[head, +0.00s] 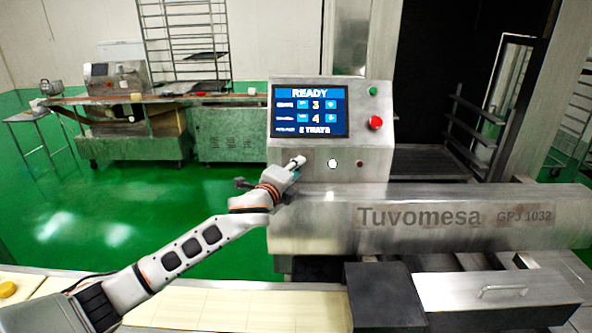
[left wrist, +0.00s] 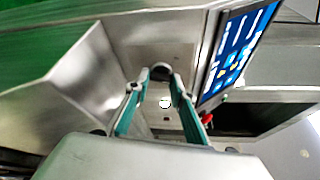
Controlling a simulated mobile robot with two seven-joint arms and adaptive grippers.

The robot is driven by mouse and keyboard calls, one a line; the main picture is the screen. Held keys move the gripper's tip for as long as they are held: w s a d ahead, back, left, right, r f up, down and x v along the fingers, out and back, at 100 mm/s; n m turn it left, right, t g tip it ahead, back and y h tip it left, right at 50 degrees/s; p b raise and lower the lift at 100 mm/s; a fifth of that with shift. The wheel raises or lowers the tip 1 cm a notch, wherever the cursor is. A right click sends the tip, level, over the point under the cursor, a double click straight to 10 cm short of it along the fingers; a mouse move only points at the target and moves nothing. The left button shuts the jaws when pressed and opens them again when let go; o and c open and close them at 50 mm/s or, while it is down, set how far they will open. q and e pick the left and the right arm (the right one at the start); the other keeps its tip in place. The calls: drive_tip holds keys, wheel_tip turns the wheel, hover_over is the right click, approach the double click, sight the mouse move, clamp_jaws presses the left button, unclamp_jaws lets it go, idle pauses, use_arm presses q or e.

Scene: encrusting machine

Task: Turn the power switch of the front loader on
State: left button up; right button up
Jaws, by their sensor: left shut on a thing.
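The front loader is the steel machine marked "Tuvomesa" (head: 450,245), with a sloped control panel (head: 350,172). Its power switch looks to be the dark round knob (left wrist: 161,72) between my left fingertips in the left wrist view. My left gripper (head: 297,163) is at the lower left of the panel, and its fingers (left wrist: 160,82) are shut on this knob. In the head view the gripper hides the knob, and I cannot tell its turned position. The screen (head: 310,111) is lit and reads "READY". My right gripper is not in view.
The panel also bears a green button (head: 373,91), a red button (head: 375,123), a white round button (head: 332,163) and a small dark one (head: 360,163). A pale conveyor belt (head: 240,308) runs along the front. A black box (head: 384,298) stands beside it.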

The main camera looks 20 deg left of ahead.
use_arm(q)
drive_tip(key=shift+m+g+y, duration=0.3)
drive_tip(key=shift+m+g, duration=0.2)
drive_tip(key=shift+m, duration=0.6)
drive_tip(key=shift+d+m+g+y, duration=0.1)
drive_tip(key=shift+m+g+y, duration=0.35)
drive_tip(key=shift+m, duration=0.55)
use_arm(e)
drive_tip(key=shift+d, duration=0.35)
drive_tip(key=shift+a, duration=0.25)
use_arm(q)
drive_tip(key=o, duration=1.1)
